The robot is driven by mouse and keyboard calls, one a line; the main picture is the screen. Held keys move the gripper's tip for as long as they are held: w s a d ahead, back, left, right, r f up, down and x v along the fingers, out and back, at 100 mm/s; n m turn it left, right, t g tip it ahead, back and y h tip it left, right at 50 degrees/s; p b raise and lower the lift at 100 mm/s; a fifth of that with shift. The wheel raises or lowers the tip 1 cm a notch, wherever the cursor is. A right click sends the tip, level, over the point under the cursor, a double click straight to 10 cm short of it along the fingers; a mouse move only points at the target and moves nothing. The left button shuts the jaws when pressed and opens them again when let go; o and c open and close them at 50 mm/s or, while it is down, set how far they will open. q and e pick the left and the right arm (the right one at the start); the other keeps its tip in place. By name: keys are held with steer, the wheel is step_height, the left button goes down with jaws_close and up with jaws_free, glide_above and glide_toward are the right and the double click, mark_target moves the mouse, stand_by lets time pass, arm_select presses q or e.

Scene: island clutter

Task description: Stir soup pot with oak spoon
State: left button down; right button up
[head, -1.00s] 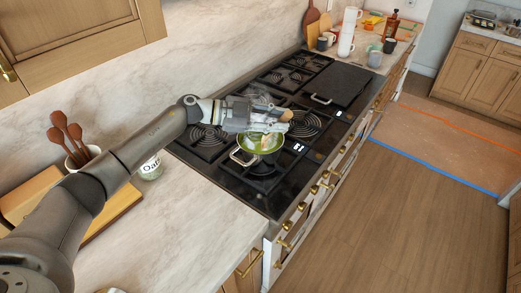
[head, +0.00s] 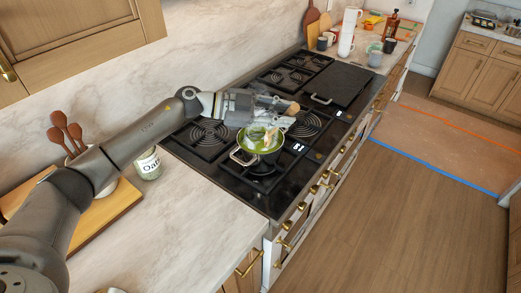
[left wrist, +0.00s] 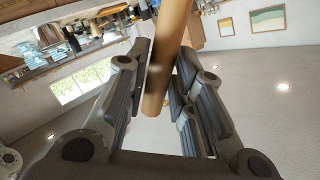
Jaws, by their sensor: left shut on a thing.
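The soup pot (head: 243,158) is a small pot with a green inside and a light handle, on the front left burner in the head view. Its contents look green with pale pieces. My left gripper (head: 280,112) is over the far side of the pot, shut on the oak spoon (head: 293,108). The spoon's handle end sticks out past the fingers. In the left wrist view the wooden handle (left wrist: 172,45) runs between the two fingers. I cannot clearly tell where the spoon's bowl is. My right gripper is not in view.
The black stovetop (head: 225,178) has several other burners and a dark griddle (head: 340,82). An oats jar (head: 148,165) and a crock of wooden spoons (head: 62,133) stand at the left. Cups and a soap bottle (head: 391,25) stand beyond the stove.

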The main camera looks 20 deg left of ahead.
arm_select(q)
steer(key=shift+r, duration=0.1)
stand_by(0.4)
steer(key=shift+r, duration=2.45)
